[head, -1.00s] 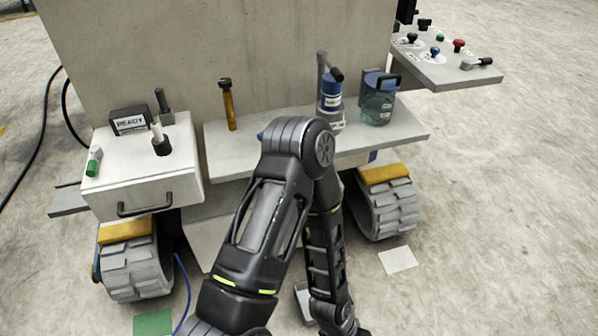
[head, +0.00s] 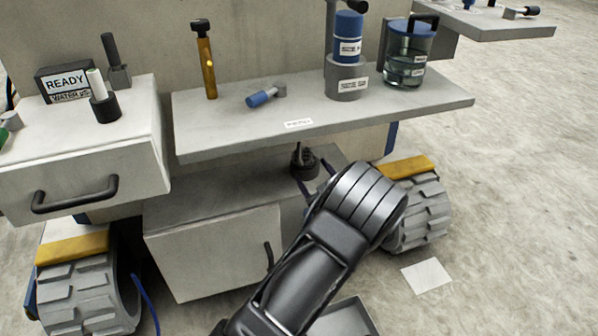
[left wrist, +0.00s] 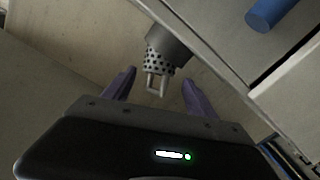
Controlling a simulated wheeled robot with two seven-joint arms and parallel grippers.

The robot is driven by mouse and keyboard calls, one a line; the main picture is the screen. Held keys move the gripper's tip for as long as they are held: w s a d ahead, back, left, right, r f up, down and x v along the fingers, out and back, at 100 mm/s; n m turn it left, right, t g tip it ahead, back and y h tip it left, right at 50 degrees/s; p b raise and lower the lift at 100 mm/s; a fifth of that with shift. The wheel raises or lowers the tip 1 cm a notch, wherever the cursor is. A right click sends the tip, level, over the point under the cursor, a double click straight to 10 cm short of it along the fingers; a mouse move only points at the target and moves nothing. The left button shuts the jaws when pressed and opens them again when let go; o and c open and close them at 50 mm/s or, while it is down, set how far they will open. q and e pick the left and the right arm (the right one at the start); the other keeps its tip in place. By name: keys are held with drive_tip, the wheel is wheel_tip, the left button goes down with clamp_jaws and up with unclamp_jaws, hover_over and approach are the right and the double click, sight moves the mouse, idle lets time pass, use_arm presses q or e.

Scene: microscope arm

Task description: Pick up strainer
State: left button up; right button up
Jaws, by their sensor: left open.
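The strainer (left wrist: 160,64) is a small perforated metal cylinder with a wire loop, joined to a dark grey body. In the head view, a dark upright piece on the lower shelf (head: 304,163) appears to be the same thing, small and partly dark. My left gripper (left wrist: 160,78) is open, its two purple fingers on either side of the wire loop. I see a gap on each side, so it holds nothing. In the head view the left gripper (head: 314,180) is largely hidden behind my forearm. My right gripper is in neither view.
The upper shelf (head: 430,102) overhangs the lower shelf (head: 195,222). On it are a yellow-handled tool (head: 208,65), a blue-handled piece (head: 265,96), a blue-topped bottle (head: 348,40) and a glass jar (head: 405,60). A drawer (head: 80,170) juts out at left.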

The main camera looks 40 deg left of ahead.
sight(304, 160)
use_arm(q)
drive_tip(key=shift+a+r, duration=0.15)
drive_tip(key=shift+r, duration=0.2)
drive_tip(key=shift+x, duration=1)
drive_tip(key=shift+w+a, duration=0.15)
drive_tip(key=shift+a, duration=0.1)
drive_tip(key=shift+a+f+b, duration=0.1)
drive_tip(key=shift+b, duration=0.25)
drive_tip(key=shift+w+a, duration=0.25)
drive_tip(key=shift+a, duration=0.05)
drive_tip(key=b+x, duration=0.2)
drive_tip(key=x, duration=0.1)
drive_tip(key=shift+w+a+f, duration=0.1)
drive_tip(key=shift+a, duration=0.15)
drive_tip(key=shift+w+a, duration=0.2)
drive_tip(key=shift+a, duration=0.15)
